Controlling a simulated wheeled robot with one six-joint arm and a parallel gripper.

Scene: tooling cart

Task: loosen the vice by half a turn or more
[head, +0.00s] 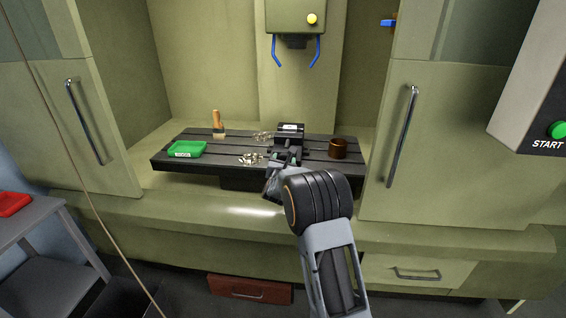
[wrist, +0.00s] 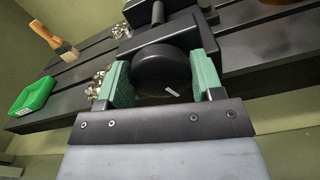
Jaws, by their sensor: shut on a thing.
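The vice (head: 290,132) stands on the dark slotted machine table, right of its middle. In the wrist view its dark body and screw (wrist: 160,30) lie beyond my gripper. My gripper (head: 285,160) is at the near side of the vice. In the wrist view my gripper (wrist: 162,82) has its two green fingers on either side of a round black knob (wrist: 160,72) at the vice's near end, shut on it. A short pale mark shows low on the knob's face. In the head view my arm and gripper hide the knob.
Metal shavings (head: 250,158) lie left of the vice. A green tray (head: 187,149) and an upright brush (head: 218,124) are on the table's left part. The machine head (head: 296,18) with blue nozzles hangs above. Cabinet doors flank the opening.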

